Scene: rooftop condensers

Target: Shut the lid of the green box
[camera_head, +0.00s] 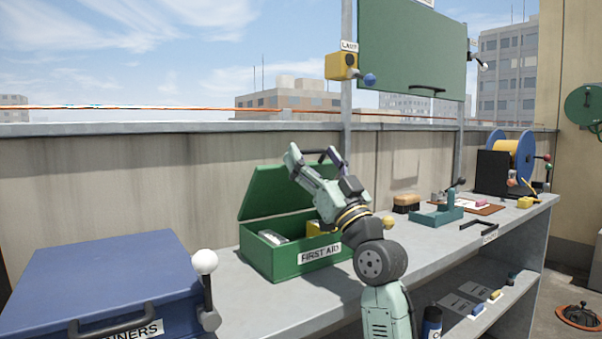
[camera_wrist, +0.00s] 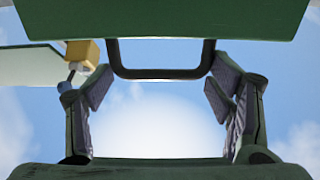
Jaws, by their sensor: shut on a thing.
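The green box (camera_head: 285,262), labelled FIRST AID, stands on the grey bench with its lid (camera_head: 272,192) raised and tilted back. White packets and a yellow item show inside it. My gripper (camera_head: 318,158) is at the lid's upper edge, with my arm in front of the box's right part. The lid's green edge (camera_wrist: 160,20) fills the top of that view. My arm hides part of the lid.
A blue box (camera_head: 100,280) with a black handle and a white-knobbed lever (camera_head: 205,265) stand left of the green box. A green panel (camera_head: 412,50) hangs above. The bench front is clear.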

